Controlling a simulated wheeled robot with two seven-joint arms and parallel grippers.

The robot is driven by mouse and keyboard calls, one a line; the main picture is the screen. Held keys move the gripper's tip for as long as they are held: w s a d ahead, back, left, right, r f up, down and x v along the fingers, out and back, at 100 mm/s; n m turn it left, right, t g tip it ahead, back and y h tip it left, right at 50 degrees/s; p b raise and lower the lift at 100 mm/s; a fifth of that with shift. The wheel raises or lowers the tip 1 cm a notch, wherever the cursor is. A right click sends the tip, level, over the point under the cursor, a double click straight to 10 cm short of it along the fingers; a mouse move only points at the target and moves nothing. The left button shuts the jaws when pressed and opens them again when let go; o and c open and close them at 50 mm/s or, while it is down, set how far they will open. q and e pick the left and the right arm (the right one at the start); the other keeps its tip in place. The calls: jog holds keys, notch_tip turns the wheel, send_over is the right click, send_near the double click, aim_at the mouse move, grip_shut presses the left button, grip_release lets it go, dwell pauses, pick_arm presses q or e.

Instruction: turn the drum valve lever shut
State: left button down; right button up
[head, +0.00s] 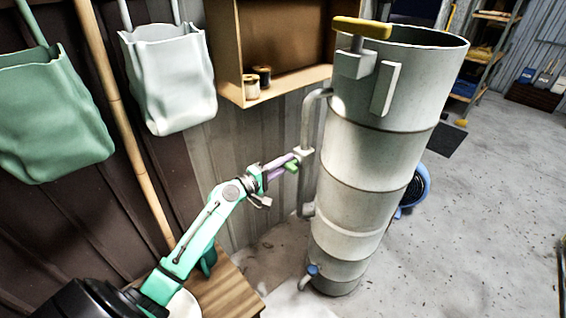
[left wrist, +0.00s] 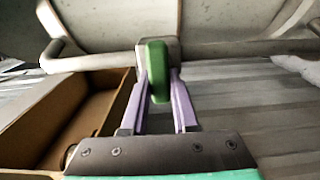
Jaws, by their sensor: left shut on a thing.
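A tall pale-grey drum (head: 375,155) stands upright in the middle of the head view. A thin grey pipe (head: 308,125) runs down its left side, with a small valve block (head: 303,156) partway along. A green lever (head: 291,167) sticks out from this block. My left gripper (head: 284,163), with purple fingers, is at the lever. In the left wrist view, the fingers (left wrist: 162,95) are shut on the green lever (left wrist: 157,60), one on each side. The pipe (left wrist: 90,62) runs across behind it. My right gripper is not in view.
A yellow handle (head: 362,27) sits at the drum's top rim and a blue-handled tap (head: 313,270) near its foot. A wooden wall box (head: 290,83) holding spools is above my left gripper. Cloth bags (head: 170,80) hang at left. The floor (head: 490,190) at right is mostly clear.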

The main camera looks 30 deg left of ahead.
pick_arm(q)
jog(key=shift+d+r, duration=0.15)
jog(key=shift+r, duration=0.1)
jog(key=c, duration=0.9)
grip_release()
jog(key=shift+o, duration=1.1)
jog(key=shift+d, duration=0.25)
jog(key=shift+f, duration=0.1)
jog(key=shift+s, duration=0.1)
jog(key=b+v, duration=0.3)
jog(key=v, duration=1.1)
jog(key=shift+s+b, duration=0.2)
jog(key=shift+b, duration=0.15)
